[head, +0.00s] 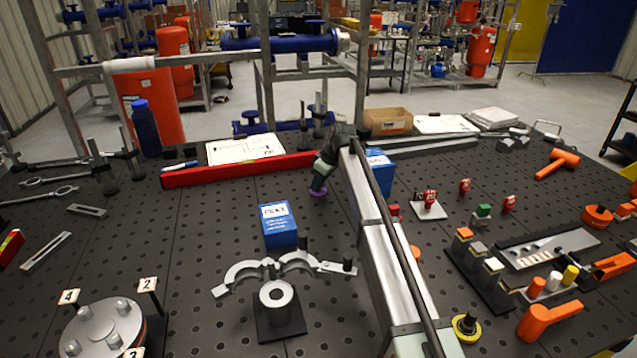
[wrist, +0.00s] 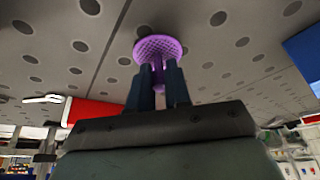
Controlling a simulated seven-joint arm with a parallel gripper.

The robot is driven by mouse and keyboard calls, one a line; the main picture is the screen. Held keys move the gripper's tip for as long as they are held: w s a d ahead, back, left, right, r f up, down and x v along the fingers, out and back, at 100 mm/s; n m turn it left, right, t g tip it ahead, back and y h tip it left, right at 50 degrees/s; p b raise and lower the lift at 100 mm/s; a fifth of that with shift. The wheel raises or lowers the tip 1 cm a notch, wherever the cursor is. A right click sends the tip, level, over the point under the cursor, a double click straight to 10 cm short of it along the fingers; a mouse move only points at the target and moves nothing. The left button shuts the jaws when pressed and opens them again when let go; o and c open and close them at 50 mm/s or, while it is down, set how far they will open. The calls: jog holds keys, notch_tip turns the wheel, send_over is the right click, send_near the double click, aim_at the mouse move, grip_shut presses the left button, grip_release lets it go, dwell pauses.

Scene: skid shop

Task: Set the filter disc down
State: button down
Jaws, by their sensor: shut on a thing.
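The filter disc is a purple mesh disc with a stem; in the wrist view it (wrist: 160,46) sits at the fingertips, its stem between the two fingers. My gripper (wrist: 160,70) is shut on it. In the head view my gripper (head: 321,182) points down over the dark perforated table, and only a small purple edge of the filter disc (head: 318,193) shows below the fingers. I cannot tell whether the disc touches the table or hangs just above it.
A blue box (head: 279,226) stands to the front left of my gripper, another blue box (head: 379,172) to its right. A long red bar (head: 240,170) lies behind left. Bare table lies left.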

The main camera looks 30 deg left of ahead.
jog(key=c, duration=1.1)
grip_release()
jog(key=shift+f, duration=0.1)
jog(key=v, duration=1.2)
